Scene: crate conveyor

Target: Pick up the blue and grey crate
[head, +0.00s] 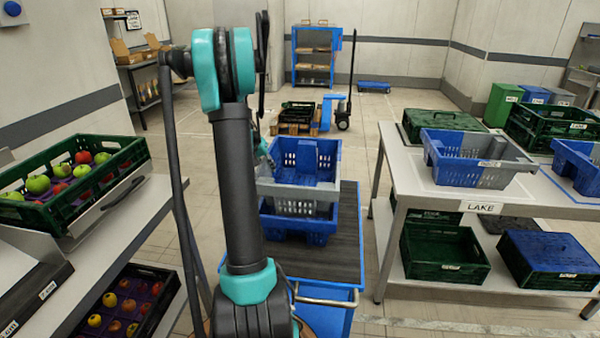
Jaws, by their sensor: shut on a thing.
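A blue and grey crate (323,190) is in the middle of the head view, above the cart, directly over a blue crate (320,232). Whether the two touch is hard to tell. My gripper (266,160) is at the left rim of the blue and grey crate, shut on it. My arm hides most of the gripper and part of the crate's left side. Another blue and grey crate (492,178) stands on the right table, near a LAKE label.
The blue cart (345,262) has a dark top with bare room to the right. The right table (430,185) also holds green crates (440,117). A green crate of apples (120,165) stands on the left. A pallet jack (335,112) is behind.

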